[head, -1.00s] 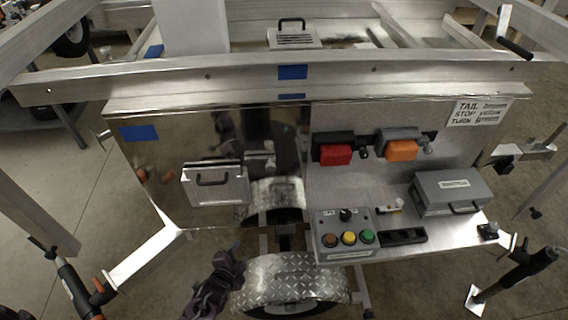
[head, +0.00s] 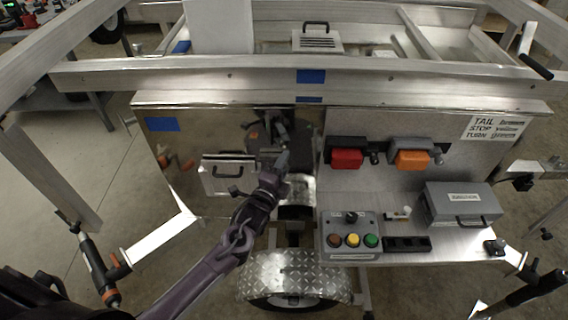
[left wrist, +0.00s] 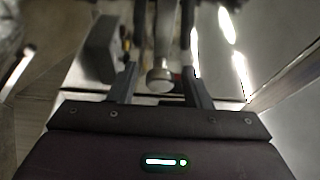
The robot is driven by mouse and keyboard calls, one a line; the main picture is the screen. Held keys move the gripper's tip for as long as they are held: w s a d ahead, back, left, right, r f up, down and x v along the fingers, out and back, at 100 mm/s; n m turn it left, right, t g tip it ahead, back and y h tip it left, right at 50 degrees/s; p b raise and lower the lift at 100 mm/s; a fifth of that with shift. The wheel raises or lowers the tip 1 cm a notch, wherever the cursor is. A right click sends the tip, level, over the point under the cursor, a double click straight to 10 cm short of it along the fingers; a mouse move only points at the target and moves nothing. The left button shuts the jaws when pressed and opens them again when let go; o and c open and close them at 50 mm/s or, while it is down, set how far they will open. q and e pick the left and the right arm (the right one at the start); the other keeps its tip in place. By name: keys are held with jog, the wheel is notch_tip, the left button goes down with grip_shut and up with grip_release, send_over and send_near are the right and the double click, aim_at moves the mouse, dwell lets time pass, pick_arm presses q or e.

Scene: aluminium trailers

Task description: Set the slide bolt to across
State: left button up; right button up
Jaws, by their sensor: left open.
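My left gripper (head: 280,164) is raised in front of the shiny panel, just right of the small silver door with a dark handle (head: 226,172). In the left wrist view the gripper (left wrist: 160,86) is open, its two dark fingers on either side of a round-ended metal piece (left wrist: 160,80), which looks like the slide bolt's knob. No finger clearly touches it. A bit of red shows just right of the knob. In the head view the gripper and its reflection mostly hide the bolt, so I cannot tell its setting.
A shelf at the right holds a button box (head: 351,236) and a grey case (head: 461,204). Red (head: 346,159) and orange (head: 411,160) lamps are above. A tread-plate fender (head: 293,272) is below my left arm. Trailer rails (head: 210,75) run across above.

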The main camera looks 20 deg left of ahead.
aim_at(265, 158)
pick_arm(q)
jog(key=shift+w, duration=0.2)
jog(key=shift+c, duration=0.2)
grip_shut()
jog(key=a, duration=0.2)
jog(key=s+a+p, duration=0.1)
jog(key=a, duration=0.3)
jog(key=shift+s+a, duration=0.1)
jog(key=shift+s, duration=0.25)
jog(key=shift+o, duration=0.2)
grip_release()
jog(key=shift+s, duration=0.1)
